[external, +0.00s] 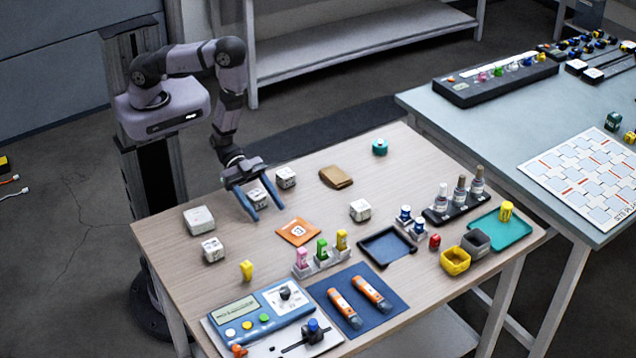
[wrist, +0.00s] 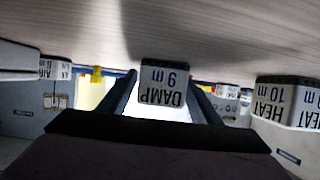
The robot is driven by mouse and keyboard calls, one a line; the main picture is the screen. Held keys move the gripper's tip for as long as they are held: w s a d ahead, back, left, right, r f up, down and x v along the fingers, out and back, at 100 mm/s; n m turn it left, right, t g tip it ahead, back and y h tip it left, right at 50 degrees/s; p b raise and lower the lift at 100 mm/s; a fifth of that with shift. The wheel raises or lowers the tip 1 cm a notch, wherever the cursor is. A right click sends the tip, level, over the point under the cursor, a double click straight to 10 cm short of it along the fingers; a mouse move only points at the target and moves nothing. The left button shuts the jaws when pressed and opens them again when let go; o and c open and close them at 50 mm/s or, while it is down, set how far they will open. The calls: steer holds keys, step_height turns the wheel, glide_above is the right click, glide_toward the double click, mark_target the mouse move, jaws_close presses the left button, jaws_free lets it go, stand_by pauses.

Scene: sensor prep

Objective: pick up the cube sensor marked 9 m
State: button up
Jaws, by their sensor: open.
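The white cube marked DAMP 9 m (wrist: 164,92) shows upside down in the middle of the wrist view, with a dark edge along its top there. In the external view the cube (external: 256,196) sits on the wooden table, partly covered by my gripper. My gripper (external: 269,213) is open, with its two blue fingers pointing down on either side of the cube. In the wrist view a finger of my gripper (wrist: 163,84) stands on each side of it. I cannot tell whether either finger touches it.
A cube marked HEAT 10 m (wrist: 288,104) stands to the right in the wrist view; another cube (wrist: 56,69) is at left. In the external view, one white cube (external: 286,177) is close behind my gripper. An orange card (external: 298,232) lies in front. Bare table lies between.

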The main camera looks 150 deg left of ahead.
steer(key=shift+w, duration=0.15)
steer(key=c, duration=1.1)
steer(key=shift+c, duration=0.2)
step_height(320, 180, up, 10)
